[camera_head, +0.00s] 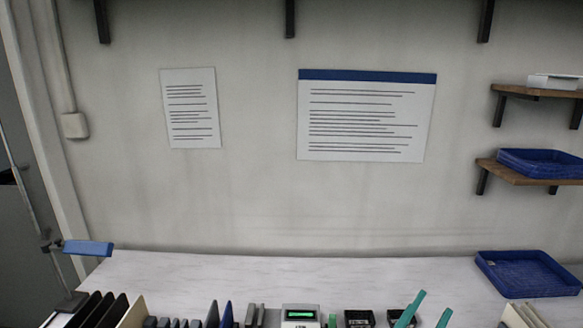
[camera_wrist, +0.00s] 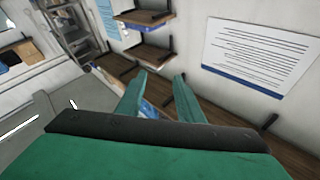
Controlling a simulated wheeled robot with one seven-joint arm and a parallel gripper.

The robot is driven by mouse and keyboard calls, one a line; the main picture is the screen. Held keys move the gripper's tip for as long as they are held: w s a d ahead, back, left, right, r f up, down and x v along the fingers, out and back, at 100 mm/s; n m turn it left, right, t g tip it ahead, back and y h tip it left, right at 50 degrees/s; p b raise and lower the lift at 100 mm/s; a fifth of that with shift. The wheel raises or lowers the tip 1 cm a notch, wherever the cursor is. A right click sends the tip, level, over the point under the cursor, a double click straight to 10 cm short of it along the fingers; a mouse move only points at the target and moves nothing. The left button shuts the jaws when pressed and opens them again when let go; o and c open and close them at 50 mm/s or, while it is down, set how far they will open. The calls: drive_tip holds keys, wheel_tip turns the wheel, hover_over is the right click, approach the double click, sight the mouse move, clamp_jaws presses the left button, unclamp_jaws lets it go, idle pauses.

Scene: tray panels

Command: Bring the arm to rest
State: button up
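My gripper (camera_head: 435,302) shows at the bottom edge of the head view as two teal fingers pointing up, with a gap between them. In the wrist view the two fingers of my gripper (camera_wrist: 160,75) stand apart with nothing held between them. The gripper is open and above the right part of the table's front. Most of my arm is outside the head view.
The white table (camera_head: 280,268) is clear at the back. A blue tray (camera_head: 483,270) stands at its right. Upright panels and a device with a green display (camera_head: 300,314) line the near edge. A blue lamp-like arm (camera_head: 88,247) juts in at left. Wall shelves (camera_head: 520,173) are at right.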

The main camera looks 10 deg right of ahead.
drive_tip(key=s+a+f+n+t+y, duration=0.3)
drive_tip(key=a+f+n+t+y, duration=0.4)
drive_tip(key=a+f+n+y, duration=1)
drive_tip(key=s+a+f+g, duration=0.1)
drive_tip(key=s+a+f, duration=0.3)
drive_tip(key=s+a, duration=0.2)
drive_tip(key=s+a+f+m+y, duration=0.1)
drive_tip(key=s+a+f, duration=0.3)
drive_tip(key=s, duration=0.5)
drive_tip(key=s+a+f+m+g, duration=0.1)
drive_tip(key=s+a+f, duration=0.3)
drive_tip(key=s+a, duration=0.3)
drive_tip(key=shift+s+a+f+g, duration=0.25)
drive_tip(key=shift+s+a+g, duration=0.05)
drive_tip(key=shift+a, duration=0.05)
drive_tip(key=shift+c, duration=0.7)
